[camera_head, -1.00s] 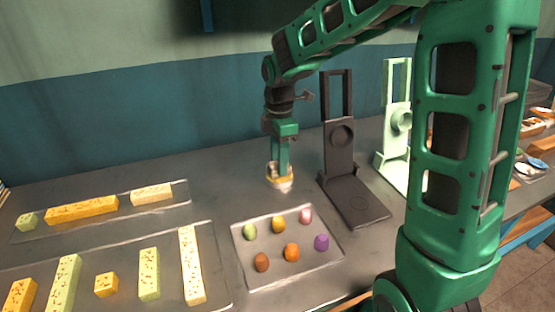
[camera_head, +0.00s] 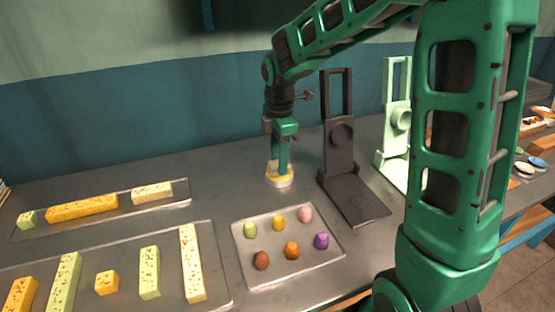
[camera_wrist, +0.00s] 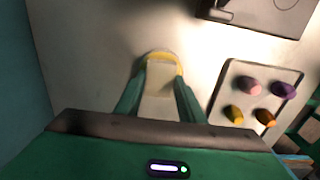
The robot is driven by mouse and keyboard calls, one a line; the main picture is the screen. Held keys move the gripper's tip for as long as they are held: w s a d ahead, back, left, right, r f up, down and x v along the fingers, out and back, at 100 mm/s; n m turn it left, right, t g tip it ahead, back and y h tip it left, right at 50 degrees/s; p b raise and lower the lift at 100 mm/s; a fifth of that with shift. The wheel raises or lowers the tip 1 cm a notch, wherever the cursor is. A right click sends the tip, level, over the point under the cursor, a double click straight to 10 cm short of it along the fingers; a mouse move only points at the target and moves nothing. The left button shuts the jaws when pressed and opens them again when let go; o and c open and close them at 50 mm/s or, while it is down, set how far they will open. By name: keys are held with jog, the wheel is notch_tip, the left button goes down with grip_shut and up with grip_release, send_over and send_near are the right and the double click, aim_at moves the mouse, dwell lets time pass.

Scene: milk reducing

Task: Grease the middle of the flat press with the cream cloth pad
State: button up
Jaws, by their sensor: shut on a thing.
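My gripper (camera_head: 279,168) is shut on the cream cloth pad (camera_head: 279,181), which has a yellow edge. The pad is at or just above the bench left of the presses; I cannot tell if it touches. In the wrist view my gripper (camera_wrist: 160,88) has the cream pad (camera_wrist: 158,106) between its fingers. A dark grey press (camera_head: 357,200) stands to the right, with a flat base, a round mark on it and an upright back with a disc. It also shows in part at the top of the wrist view (camera_wrist: 265,12). A pale green press (camera_head: 397,118) stands farther right, partly hidden by my arm.
A tray (camera_head: 245,277) of several small coloured pieces lies in front of the gripper. Two trays (camera_head: 222,290) (camera_head: 184,190) with yellow and green speckled blocks lie to the left. The wall is behind. Bare bench (camera_head: 225,180) surrounds the pad.

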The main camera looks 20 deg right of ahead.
jog(key=shift+r, duration=3.45)
